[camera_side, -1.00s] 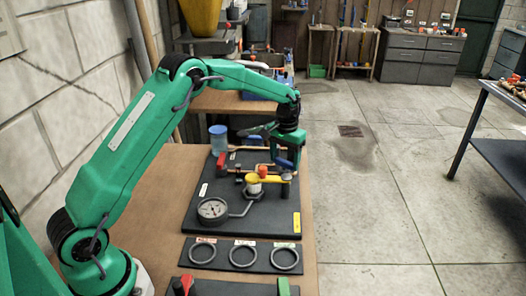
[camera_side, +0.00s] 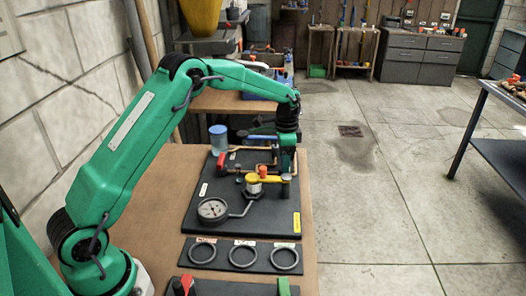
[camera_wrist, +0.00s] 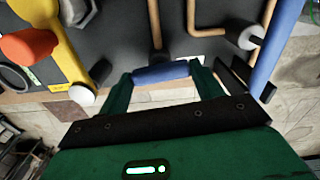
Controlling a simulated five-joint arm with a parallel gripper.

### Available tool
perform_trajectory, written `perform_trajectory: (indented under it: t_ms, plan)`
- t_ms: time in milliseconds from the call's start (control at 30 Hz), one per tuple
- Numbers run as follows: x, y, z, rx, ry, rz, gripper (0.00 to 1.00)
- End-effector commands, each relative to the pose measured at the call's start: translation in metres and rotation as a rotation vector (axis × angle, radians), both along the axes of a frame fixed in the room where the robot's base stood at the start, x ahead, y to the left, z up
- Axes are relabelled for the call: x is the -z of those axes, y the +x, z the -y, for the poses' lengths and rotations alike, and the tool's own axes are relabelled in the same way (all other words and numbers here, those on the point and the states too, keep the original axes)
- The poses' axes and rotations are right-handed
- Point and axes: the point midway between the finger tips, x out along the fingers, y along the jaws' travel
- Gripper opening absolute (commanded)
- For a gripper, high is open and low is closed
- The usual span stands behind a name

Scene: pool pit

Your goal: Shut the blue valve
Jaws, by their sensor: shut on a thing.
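The blue valve handle (camera_wrist: 162,72) lies across between my gripper's two green fingers in the wrist view. My gripper (camera_wrist: 164,82) is shut on it. In the side view my gripper (camera_side: 287,162) is down at the right far part of the dark panel (camera_side: 262,222), and the blue handle is mostly hidden there. The valve's stem and seat are not clear in either view.
A red handle (camera_side: 221,162), copper pipes and a round gauge (camera_side: 212,210) share the panel. A blue canister (camera_side: 217,137) stands at its far left.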

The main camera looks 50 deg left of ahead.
Motion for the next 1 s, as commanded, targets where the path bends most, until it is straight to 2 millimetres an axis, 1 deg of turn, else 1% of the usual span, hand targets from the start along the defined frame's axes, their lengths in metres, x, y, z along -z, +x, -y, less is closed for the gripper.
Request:
perform_trajectory:
  t_ms: [100, 300, 733, 767, 833, 867, 1000]
  plan:
    - [-0.0019, 0.0009, 0.0000, 0.058, 0.000, 0.004, 0.43]
    - [-0.0021, 0.0010, 0.0000, 0.112, 0.000, 0.004, 0.43]
    - [-0.0023, 0.0011, 0.0004, 0.125, 0.001, 0.005, 0.43]
    - [-0.0023, 0.0012, 0.0003, 0.125, 0.001, 0.005, 0.69]
    - [-0.0021, 0.0010, 0.0003, 0.124, 0.000, 0.004, 0.83]
    - [-0.0019, 0.0010, 0.0004, 0.124, 0.000, 0.004, 0.87]
    - [-0.0012, 0.0005, 0.0003, 0.123, 0.000, 0.003, 0.87]
